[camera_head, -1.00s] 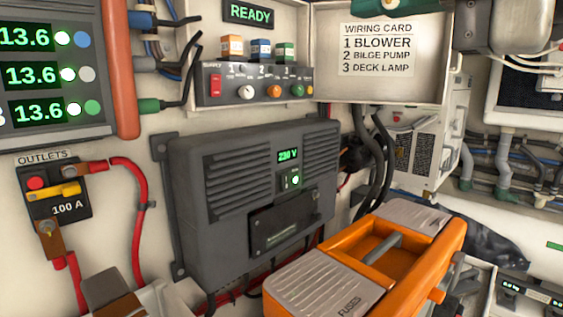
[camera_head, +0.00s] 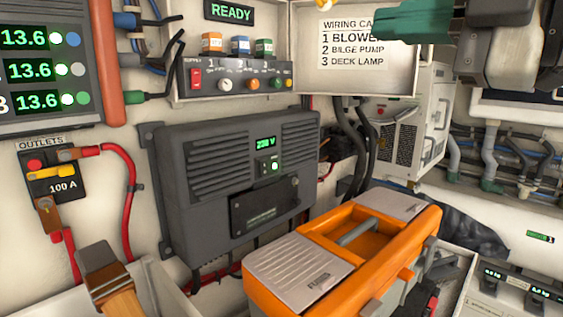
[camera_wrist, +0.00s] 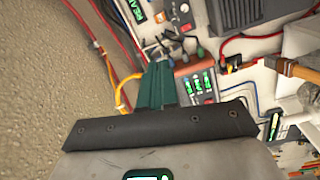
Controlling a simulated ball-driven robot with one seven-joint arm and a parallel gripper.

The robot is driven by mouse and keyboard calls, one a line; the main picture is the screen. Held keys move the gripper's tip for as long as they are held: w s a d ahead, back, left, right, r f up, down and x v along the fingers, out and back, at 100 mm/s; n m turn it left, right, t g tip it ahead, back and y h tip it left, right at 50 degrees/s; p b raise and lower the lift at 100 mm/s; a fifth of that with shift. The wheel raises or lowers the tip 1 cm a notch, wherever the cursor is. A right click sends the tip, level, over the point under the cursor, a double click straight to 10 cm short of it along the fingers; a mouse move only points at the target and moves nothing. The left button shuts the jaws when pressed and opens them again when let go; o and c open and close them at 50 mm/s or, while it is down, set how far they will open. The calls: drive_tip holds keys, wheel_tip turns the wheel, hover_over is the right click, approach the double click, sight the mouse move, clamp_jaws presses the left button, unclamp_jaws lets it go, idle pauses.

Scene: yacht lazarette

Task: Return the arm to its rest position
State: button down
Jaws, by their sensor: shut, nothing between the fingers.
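My gripper (camera_wrist: 158,80) shows in the wrist view with its green fingers together and nothing between them. In the head view its green fingers (camera_head: 414,20) reach in at the top right, pointing left, with the dark wrist parts behind them. They overlap the upper right of the wiring card (camera_head: 352,55) in the picture; the distance to it cannot be told. The fingers appear clear of everything else.
An orange fuse toolbox (camera_head: 300,262) stands low in front of the grey 230 V unit (camera_head: 205,150). The switch panel (camera_head: 235,85), meter panel (camera_head: 45,110) and red outlet cable (camera_head: 128,190) line the wall. A white vented unit (camera_head: 412,130) and pipes are at right.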

drive_tip(key=w+d+f+m+t+h, duration=0.1)
drive_tip(key=w+d+f+m, duration=0.15)
drive_tip(key=f, duration=0.25)
drive_tip(key=w+d+f+m+h, duration=0.2)
drive_tip(key=f+m, duration=0.2)
drive_tip(key=f, duration=0.1)
drive_tip(key=w+d+f+m+t+h, duration=0.1)
drive_tip(key=w+d+f+m, duration=0.1)
drive_tip(key=w+f+m, duration=0.3)
drive_tip(key=s+d+f+m+g+h, duration=0.2)
drive_tip(key=f+m, duration=0.2)
drive_tip(key=f, duration=0.9)
drive_tip(key=s+d+f+m+g+h, duration=0.1)
drive_tip(key=s+f+m+h, duration=0.15)
drive_tip(key=f, duration=0.95)
drive_tip(key=s+d+f+m+g+h+b, duration=0.1)
drive_tip(key=s+d+f+m+g+b, duration=0.1)
drive_tip(key=s+f, duration=0.8)
drive_tip(key=s+d+f+m+g+h+b, duration=0.2)
drive_tip(key=s+f+g+b, duration=0.2)
drive_tip(key=s+f, duration=0.6)
drive_tip(key=s+d+f+m+g+h+b, duration=0.1)
drive_tip(key=s+f+g+b, duration=0.3)
drive_tip(key=s+f, duration=0.6)
wheel_tip(320, 180, down, 10)
drive_tip(key=shift+s+d+f+m+g, duration=0.25)
drive_tip(key=shift+s+d+m+g, duration=0.1)
drive_tip(key=shift+d+m+g, duration=0.4)
